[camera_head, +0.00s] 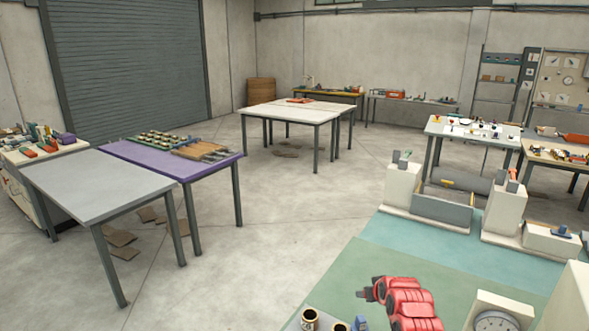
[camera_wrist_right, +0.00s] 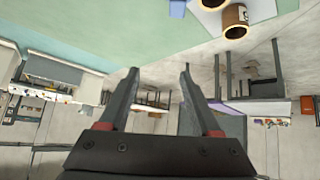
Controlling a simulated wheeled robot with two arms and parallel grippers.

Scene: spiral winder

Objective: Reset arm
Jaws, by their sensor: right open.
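My right gripper (camera_wrist_right: 159,68) shows in the right wrist view with its two dark fingers apart and nothing between them. In the head view my red right arm reaches in over the green work table, with the small dark gripper (camera_head: 366,292) at its left end. The green work table (camera_head: 345,270) also shows upside down at the top of the wrist view (camera_wrist_right: 110,38). Two hollow brass-coloured cylinders (camera_head: 310,319) stand near the table's lower left edge; one also shows in the wrist view (camera_wrist_right: 235,17), apart from the fingers. My left gripper is not in view.
A dial gauge (camera_head: 493,321) stands right of my arm. Pale blocks (camera_head: 403,186) and a grey bin (camera_head: 441,209) line the table's far side. A grey table (camera_head: 100,183) and a purple table (camera_head: 140,156) stand across open floor. The green surface left of my arm is mostly clear.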

